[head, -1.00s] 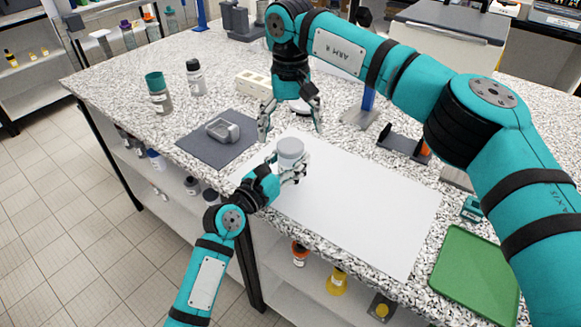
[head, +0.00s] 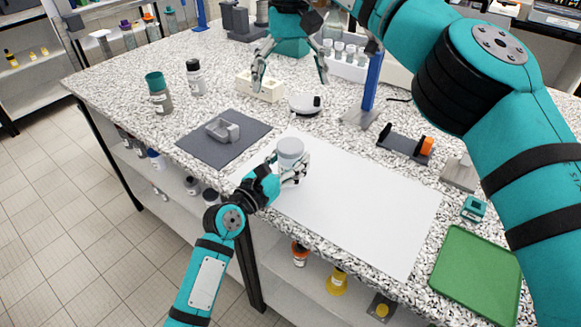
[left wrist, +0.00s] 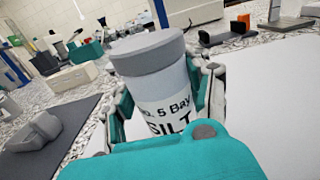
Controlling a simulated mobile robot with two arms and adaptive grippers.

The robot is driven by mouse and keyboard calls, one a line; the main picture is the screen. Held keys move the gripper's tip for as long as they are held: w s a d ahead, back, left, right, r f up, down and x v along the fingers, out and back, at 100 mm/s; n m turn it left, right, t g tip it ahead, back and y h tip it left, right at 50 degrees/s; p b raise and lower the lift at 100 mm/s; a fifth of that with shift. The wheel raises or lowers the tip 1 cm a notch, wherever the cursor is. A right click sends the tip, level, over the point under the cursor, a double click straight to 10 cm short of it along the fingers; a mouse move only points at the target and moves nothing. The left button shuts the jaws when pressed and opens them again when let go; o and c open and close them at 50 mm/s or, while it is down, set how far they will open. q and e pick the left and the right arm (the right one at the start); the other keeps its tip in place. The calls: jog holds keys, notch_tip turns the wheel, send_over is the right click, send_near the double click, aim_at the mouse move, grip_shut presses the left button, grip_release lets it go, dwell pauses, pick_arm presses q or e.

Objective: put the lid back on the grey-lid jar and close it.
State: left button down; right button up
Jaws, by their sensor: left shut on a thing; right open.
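The jar (left wrist: 172,88) has a white body with a black-lettered label, partly reading "SILT". Its grey lid (left wrist: 147,48) sits on top, level with the rim; I cannot tell how tight it is. In the head view the lid (head: 290,147) is seen from above, over the near left part of the white sheet. My left gripper (head: 292,173) is shut around the jar body, which stands upright and is partly hidden by the fingers. My right gripper (head: 291,80) is open and empty, behind the jar and apart from it.
A dark mat (head: 205,152) with a grey metal scoop (head: 222,129) lies left of the jar. A cream block (head: 262,88) and a white round device (head: 305,104) stand behind. A blue-post stand (head: 371,85) is further right. The white sheet (head: 355,205) is clear to the right.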

dwell(0.3)
pick_arm(q)
jog(key=shift+c, duration=2.3)
grip_release()
jog(key=v, duration=1.2)
